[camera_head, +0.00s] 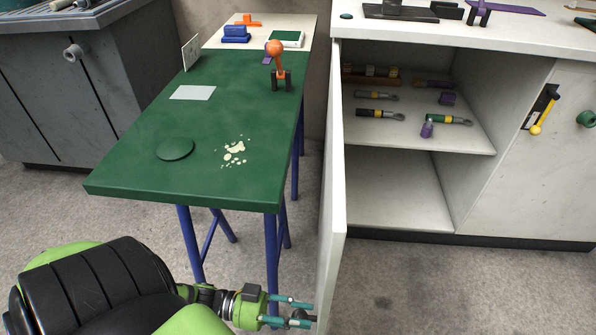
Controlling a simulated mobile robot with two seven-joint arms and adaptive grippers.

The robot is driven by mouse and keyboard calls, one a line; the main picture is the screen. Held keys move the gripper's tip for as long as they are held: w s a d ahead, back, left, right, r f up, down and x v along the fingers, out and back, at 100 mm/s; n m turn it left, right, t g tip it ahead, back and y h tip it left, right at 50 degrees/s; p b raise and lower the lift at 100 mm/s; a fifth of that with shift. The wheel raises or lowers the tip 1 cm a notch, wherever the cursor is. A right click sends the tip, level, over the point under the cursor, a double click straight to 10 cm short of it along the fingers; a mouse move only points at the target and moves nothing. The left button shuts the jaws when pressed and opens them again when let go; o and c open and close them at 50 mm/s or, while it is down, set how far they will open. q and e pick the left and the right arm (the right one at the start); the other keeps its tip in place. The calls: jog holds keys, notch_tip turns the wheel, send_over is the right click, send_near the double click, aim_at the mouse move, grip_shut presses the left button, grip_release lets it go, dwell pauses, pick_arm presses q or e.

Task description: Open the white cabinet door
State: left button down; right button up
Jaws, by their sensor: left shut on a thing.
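The white cabinet door (332,190) stands swung wide open, seen nearly edge-on at the left side of the white cabinet (455,236). The cabinet's inside shows, with a shelf (465,141) holding several tools. My left gripper (306,312) is at the bottom of the view, on the outer side of the door near its lower front part. Its fingers point right and are shut on the door's handle, which is mostly hidden between them. My right gripper is not in view.
A green-topped table (130,170) with blue legs stands just left of the door, bearing a green disc (175,149), crumbs and an orange-knobbed tool (276,62). A grey cabinet (40,100) is at far left. Floor right of the door is clear.

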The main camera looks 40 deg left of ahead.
pick_arm(q)
jog(key=shift+d+r, duration=0.1)
jog(key=shift+r, duration=0.05)
jog(key=c, duration=0.9)
grip_release()
jog(key=shift+s+a, duration=0.15)
jog(key=shift+a, duration=0.1)
jog(key=v, duration=1.1)
jog(key=shift+a, duration=0.25)
jog(key=shift+s, duration=0.1)
